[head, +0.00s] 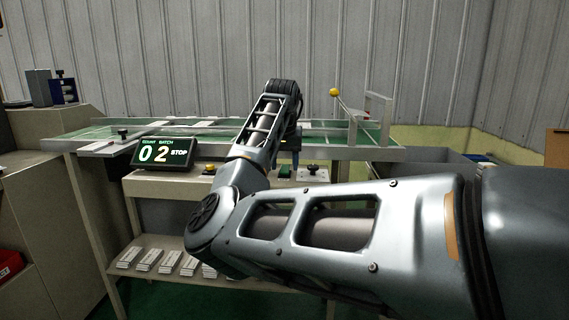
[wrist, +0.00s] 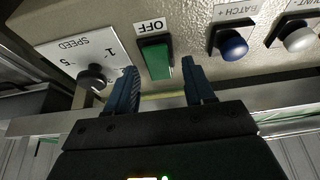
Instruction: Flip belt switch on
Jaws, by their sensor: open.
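The belt switch (wrist: 157,58) is a green rocker in a dark frame on a beige panel. A label reading OFF (wrist: 150,26) appears upside down beside it in the wrist view. In the head view the green switch (head: 285,172) shows small on the control panel behind my arm. My gripper (wrist: 159,68) is open, with its two blue-grey fingers on either side of the switch's near end. Nothing is held. I cannot tell whether the fingers touch the panel. In the head view my arm largely hides the gripper.
A black speed knob (wrist: 92,78) on a white dial plate is close to the left finger. A blue BATCH+ button (wrist: 232,43) and a pale button (wrist: 299,38) are to the right. The green conveyor (head: 225,132) runs behind the panel.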

